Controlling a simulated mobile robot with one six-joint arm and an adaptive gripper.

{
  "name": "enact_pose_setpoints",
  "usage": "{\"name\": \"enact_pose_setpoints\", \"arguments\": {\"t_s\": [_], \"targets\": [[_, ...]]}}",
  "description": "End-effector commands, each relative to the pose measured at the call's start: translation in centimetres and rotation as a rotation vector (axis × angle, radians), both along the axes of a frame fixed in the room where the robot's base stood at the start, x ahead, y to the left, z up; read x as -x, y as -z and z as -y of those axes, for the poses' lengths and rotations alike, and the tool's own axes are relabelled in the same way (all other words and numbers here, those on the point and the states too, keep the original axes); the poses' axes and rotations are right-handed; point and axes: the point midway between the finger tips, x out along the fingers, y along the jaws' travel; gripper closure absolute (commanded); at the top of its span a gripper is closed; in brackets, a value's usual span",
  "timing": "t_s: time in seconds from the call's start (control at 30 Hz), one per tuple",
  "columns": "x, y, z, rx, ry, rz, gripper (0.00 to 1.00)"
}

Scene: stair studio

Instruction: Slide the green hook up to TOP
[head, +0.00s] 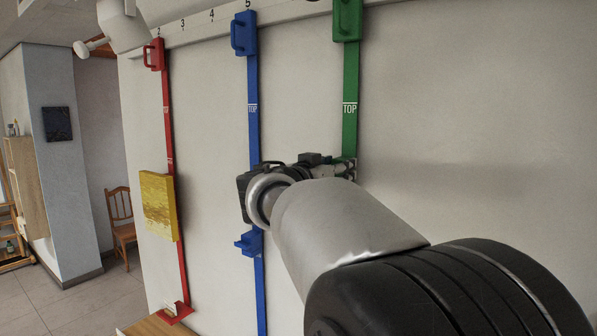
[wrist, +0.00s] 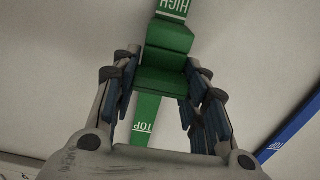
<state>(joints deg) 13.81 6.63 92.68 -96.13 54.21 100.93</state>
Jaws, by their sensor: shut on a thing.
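The green hook (wrist: 162,82) sits between the two fingers of my gripper (wrist: 163,68) in the wrist view, and the fingers are closed on its sides. It is on the green rail (head: 351,80), which runs up the white wall. In the wrist view, the label HIGH (wrist: 172,5) shows on one side of the hook and the label TOP (wrist: 144,127) on the other. In the head view, TOP (head: 350,109) is on the rail above my gripper (head: 345,168). There my gripper and arm hide the hook.
A blue rail (head: 253,80) with a blue hook (head: 249,243) stands left of the green one. A red rail (head: 168,120) with a yellow panel (head: 159,206) is further left. The wall right of the green rail (head: 470,90) is bare. A wooden chair (head: 122,220) stands at the far left.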

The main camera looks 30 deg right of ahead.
Motion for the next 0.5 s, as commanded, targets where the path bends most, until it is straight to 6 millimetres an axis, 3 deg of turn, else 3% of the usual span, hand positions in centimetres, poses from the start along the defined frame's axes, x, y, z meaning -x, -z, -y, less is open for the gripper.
{"name": "enact_pose_setpoints", "arguments": {"t_s": [0.5], "targets": [[0.1,-14.0,0.0,0.011,-0.001,0.013,1.0]]}}
